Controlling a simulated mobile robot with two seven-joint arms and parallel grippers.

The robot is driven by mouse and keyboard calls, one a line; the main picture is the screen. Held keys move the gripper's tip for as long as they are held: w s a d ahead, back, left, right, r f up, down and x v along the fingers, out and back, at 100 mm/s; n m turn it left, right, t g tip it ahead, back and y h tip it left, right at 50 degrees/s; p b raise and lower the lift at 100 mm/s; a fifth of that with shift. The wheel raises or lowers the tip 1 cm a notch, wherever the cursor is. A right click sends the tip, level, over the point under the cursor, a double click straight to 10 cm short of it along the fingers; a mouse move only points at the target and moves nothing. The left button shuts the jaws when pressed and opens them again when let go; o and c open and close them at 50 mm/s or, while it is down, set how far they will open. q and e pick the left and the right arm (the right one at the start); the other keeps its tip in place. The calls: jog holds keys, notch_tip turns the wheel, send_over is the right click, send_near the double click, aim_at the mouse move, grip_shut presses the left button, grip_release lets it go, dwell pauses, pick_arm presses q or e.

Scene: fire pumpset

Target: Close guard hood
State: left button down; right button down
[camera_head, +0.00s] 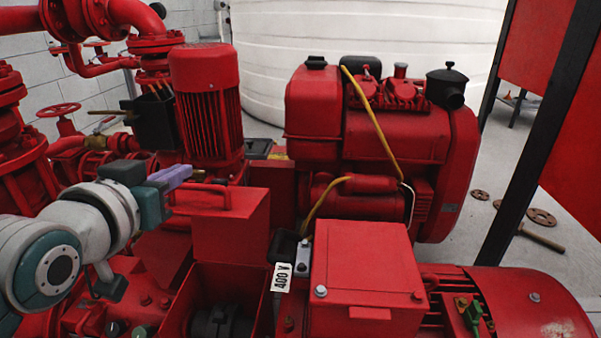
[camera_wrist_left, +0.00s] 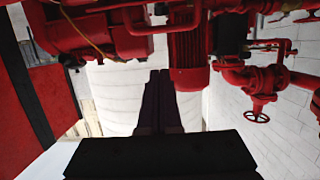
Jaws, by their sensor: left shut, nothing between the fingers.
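The guard hood (camera_head: 231,228) is a red box-shaped cover standing raised, with a red bar handle (camera_head: 205,188) at its top left. Below and in front of it is the open red guard housing (camera_head: 180,318), with a dark coupling (camera_head: 222,322) showing inside. My left gripper (camera_head: 181,173), with purple fingers, is at the left of the raised hood, close to the handle. Whether it touches the handle cannot be told. In the left wrist view its dark fingers (camera_wrist_left: 160,90) are together and empty, with a red bar shape (camera_wrist_left: 165,29) beyond them. My right gripper is not in view.
A red motor with a terminal box (camera_head: 365,265) and a "400 V" tag (camera_head: 282,277) stands right of the housing. A vertical red motor (camera_head: 207,100) and a red engine (camera_head: 380,130) stand behind. Red pipes crowd the left.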

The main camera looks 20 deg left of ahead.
pick_arm(q)
jog(key=b, duration=0.5)
send_over(203, 207)
jog(key=w, duration=0.3)
jog(key=f, duration=0.3)
jog(key=shift+w+a, duration=0.15)
jog(key=shift+a, duration=0.2)
jog(key=s, duration=0.1)
jog(key=f, duration=0.1)
jog(key=s, duration=0.1)
jog(key=shift+s+d+f, duration=0.25)
jog(key=shift+s+d, duration=0.05)
jog(key=shift+d, duration=0.05)
jog(key=shift+s+f, duration=0.25)
jog(key=shift+s, duration=0.1)
jog(key=shift+d, duration=0.1)
